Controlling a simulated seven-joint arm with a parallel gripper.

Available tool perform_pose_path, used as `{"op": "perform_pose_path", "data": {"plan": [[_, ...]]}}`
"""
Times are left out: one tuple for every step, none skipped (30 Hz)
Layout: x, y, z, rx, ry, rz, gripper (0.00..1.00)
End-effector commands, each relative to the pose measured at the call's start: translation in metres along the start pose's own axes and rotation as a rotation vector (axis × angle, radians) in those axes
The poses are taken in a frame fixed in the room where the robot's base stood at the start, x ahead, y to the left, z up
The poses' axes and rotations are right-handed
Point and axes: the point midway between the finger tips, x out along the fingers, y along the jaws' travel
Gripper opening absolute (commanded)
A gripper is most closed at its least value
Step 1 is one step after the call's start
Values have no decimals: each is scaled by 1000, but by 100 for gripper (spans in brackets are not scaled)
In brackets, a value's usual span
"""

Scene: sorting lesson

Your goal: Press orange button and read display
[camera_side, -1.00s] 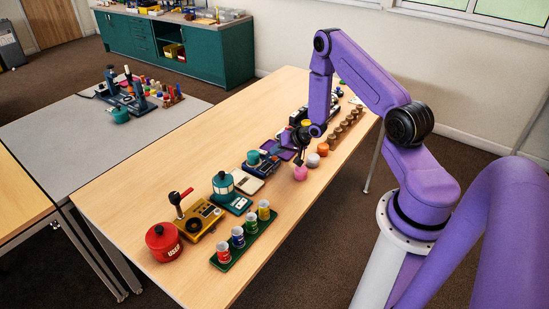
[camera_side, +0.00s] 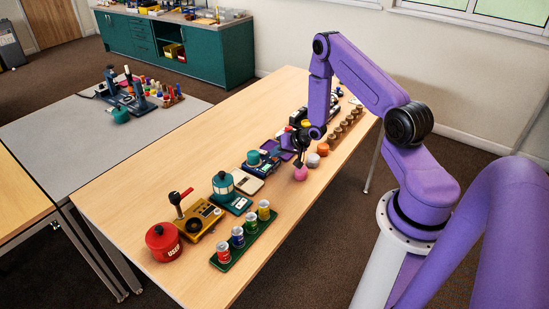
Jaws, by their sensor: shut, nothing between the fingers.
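My gripper (camera_side: 299,161) is shut and empty. It points down just above or behind a pink rounded piece (camera_side: 300,174); I cannot tell whether they touch. An orange rounded piece (camera_side: 323,149) sits to the upper right, apart from the gripper, with a grey one (camera_side: 313,160) between it and the pink one. I cannot tell whether the orange piece is the button. A purple device (camera_side: 287,142) lies left of the gripper, partly hidden by it. No readable display shows in this view.
Several brown pieces (camera_side: 344,126) stand in a row beyond the orange piece. Nearer stand a blue device (camera_side: 262,164), a teal lantern-like object (camera_side: 223,185), a yellow box with a red lever (camera_side: 201,220), a red pot (camera_side: 163,243) and a green can tray (camera_side: 229,263).

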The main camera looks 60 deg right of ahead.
Motion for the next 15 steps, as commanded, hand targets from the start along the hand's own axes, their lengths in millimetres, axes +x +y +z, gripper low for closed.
{"op": "perform_pose_path", "data": {"plan": [[0, 0, 0, 0, -1, 1, 0], [0, 0, 0, 0, -1, 1, 0], [0, 0, 0, 0, -1, 1, 0], [0, 0, 0, 0, -1, 1, 0], [0, 0, 0, 0, -1, 1, 0], [0, 0, 0, 0, -1, 1, 0], [0, 0, 0, 0, -1, 1, 0], [0, 0, 0, 0, -2, 1, 0], [-1, 0, 0, 0, -1, 1, 0], [-1, -1, 0, 0, -1, 1, 0], [-2, -1, -1, 0, -1, 1, 0], [-3, -2, -2, 0, -1, 1, 0], [-4, -3, -2, 0, -1, 1, 0], [-5, -3, -3, 0, -1, 1, 0], [-6, -4, -4, 0, -1, 1, 0]]}}
